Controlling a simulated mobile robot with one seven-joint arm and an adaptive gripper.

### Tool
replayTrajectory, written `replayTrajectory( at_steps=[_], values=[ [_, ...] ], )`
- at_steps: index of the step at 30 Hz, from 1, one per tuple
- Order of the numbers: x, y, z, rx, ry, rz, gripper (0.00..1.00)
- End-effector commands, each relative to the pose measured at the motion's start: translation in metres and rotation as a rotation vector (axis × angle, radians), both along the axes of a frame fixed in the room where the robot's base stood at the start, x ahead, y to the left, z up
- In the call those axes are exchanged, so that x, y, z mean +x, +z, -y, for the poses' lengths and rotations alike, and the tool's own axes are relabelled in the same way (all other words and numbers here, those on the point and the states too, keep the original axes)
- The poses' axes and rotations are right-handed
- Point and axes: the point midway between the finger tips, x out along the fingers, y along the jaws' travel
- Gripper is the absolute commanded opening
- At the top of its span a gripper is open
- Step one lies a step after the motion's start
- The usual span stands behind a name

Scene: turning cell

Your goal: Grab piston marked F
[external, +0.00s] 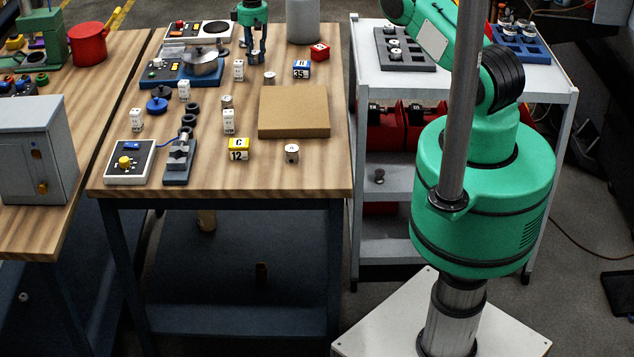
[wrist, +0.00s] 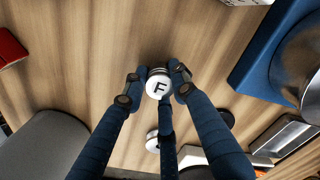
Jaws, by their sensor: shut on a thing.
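The piston marked F (wrist: 158,87) shows in the wrist view as a small white round top with a black letter F. My gripper (wrist: 160,75) has its dark blue fingers closed around it, over the wooden table (wrist: 85,55). In the external view my gripper (external: 257,57) is at the far side of the middle table, pointing down. The piston cannot be made out between the fingers there. Whether it touches the table is not clear.
Other small pistons stand on the table, one near the front (external: 291,155). A brown board (external: 294,111) lies on the right. A grey cylinder (external: 303,22) stands right of my gripper, a blue unit with a metal pot (external: 203,62) left. Several marked blocks are scattered about.

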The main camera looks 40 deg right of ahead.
Motion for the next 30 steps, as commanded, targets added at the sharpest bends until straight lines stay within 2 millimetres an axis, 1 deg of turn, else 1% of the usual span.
replayTrajectory(
  at_steps=[5, 11, 17, 24, 30],
  values=[
    [0.000, 0.002, 0.000, 0.000, 0.000, 0.001, 0.00],
    [0.001, 0.013, 0.000, -0.001, 0.000, 0.002, 0.00],
    [0.001, 0.039, 0.000, -0.001, 0.000, 0.002, 0.00],
    [0.001, 0.076, 0.000, -0.001, 0.000, 0.002, 0.00],
    [0.001, 0.096, 0.000, -0.001, 0.000, 0.002, 0.00]
  ],
)
